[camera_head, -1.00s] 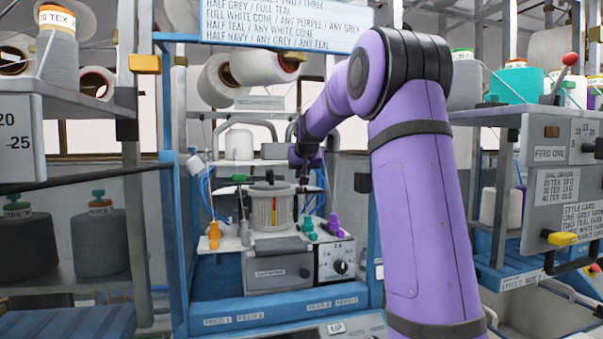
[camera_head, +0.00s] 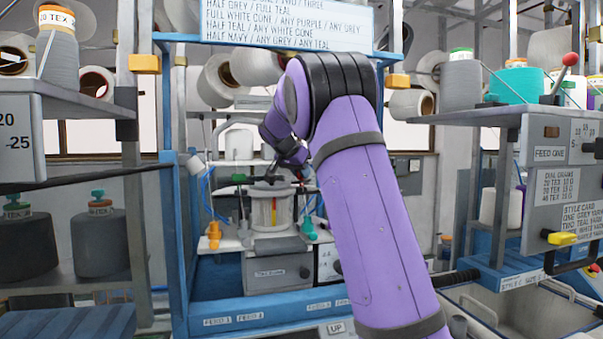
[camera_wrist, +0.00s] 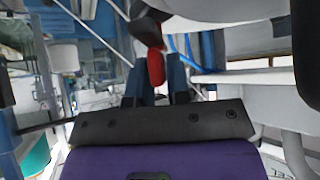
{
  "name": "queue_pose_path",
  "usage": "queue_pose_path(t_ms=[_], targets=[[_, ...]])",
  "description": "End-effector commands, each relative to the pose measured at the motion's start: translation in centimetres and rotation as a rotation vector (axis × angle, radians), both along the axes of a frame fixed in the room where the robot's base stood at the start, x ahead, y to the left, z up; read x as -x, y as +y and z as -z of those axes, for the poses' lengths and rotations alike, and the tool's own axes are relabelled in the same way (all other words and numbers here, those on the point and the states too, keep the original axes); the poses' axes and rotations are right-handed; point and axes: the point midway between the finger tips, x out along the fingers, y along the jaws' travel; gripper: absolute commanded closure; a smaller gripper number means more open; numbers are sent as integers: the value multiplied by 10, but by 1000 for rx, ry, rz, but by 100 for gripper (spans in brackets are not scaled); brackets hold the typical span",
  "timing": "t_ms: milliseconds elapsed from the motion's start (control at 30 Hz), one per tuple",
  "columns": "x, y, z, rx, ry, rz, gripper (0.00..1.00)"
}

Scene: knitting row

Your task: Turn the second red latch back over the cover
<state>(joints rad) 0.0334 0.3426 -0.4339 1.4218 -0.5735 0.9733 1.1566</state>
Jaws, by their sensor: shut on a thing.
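The round knitting head (camera_head: 262,212) has a pale ribbed body with a dark grey cover (camera_head: 268,185) on top. A red strip shows on its front in the head view. In the wrist view a red latch (camera_wrist: 156,68) with a black end sits between the two dark blue fingers of my gripper (camera_wrist: 157,82), which is shut on it. The pale curved body above it is seen very close. In the head view my gripper (camera_head: 296,170) is at the upper right of the cover, small and partly hidden by my arm. I cannot tell how far the latch is turned.
An orange guide (camera_head: 214,234) stands left of the head and a teal one (camera_head: 309,229) right of it. A grey box (camera_head: 277,268) is below. Blue frame posts (camera_head: 173,230) bound the station. Shelves with cones stand on both sides.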

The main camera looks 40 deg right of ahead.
Motion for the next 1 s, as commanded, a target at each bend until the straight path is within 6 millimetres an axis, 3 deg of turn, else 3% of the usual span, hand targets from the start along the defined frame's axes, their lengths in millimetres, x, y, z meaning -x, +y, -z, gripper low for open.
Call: queue_pose_path(t_ms=[500, 1000], targets=[[-2, 1, 0, 1, -1, 460, 100], [-1, 0, 0, -2, -1, 677, 100]])
